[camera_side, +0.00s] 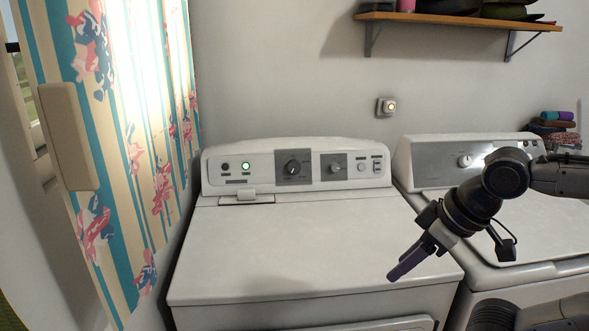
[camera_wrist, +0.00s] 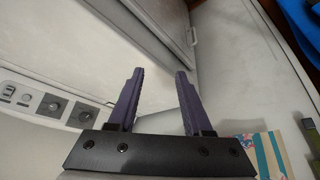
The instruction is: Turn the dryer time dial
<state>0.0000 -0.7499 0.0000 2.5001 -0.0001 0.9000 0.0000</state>
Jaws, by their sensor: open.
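The white machine in the middle of the side view (camera_side: 300,240) has a raised control panel with two dark round dials on grey plates. The left dial (camera_side: 294,168) is larger and the right dial (camera_side: 335,168) is smaller; their labels are too small to read. In the wrist view, the larger dial (camera_wrist: 82,115) and the smaller dial (camera_wrist: 52,104) show at the left. My gripper (camera_side: 395,276) hangs over the right front of this machine's top, well away from the panel. In the wrist view, its purple fingers (camera_wrist: 160,72) stand apart with nothing between them.
A second white machine (camera_side: 540,225) with its own knob (camera_side: 464,160) stands at the right, under my arm. A patterned curtain (camera_side: 150,130) hangs at the left. A wooden shelf (camera_side: 455,20) is on the wall above. The middle machine's top is mostly clear.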

